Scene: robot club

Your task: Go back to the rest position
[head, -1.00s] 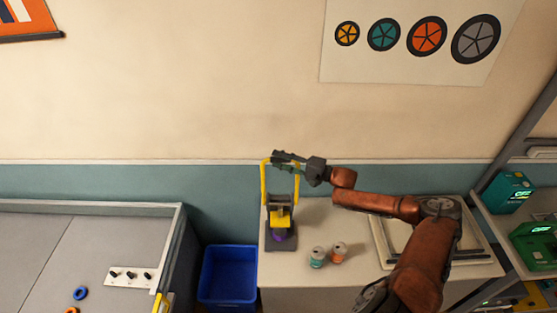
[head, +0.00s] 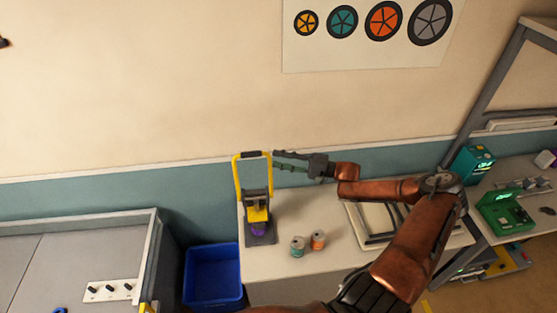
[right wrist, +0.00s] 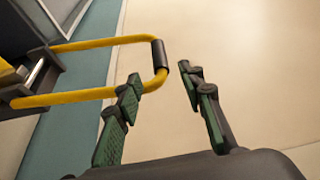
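My right gripper (head: 282,161) is in the head view just right of the top of a yellow-handled press (head: 240,178). In the right wrist view its two green-padded fingers (right wrist: 160,95) stand apart with nothing between them. The press's yellow handle with its dark grip (right wrist: 158,55) lies just beyond the left finger, and I see no hold on it. A purple thing (head: 258,229) sits low in the press. My left gripper is not in view.
The press stands on a pale bench (head: 330,262) with two small cans, teal (head: 297,246) and orange (head: 318,240), and a framed tray (head: 375,225). A blue bin (head: 213,276) is left of the bench. Green devices (head: 504,212) stand on the right shelf.

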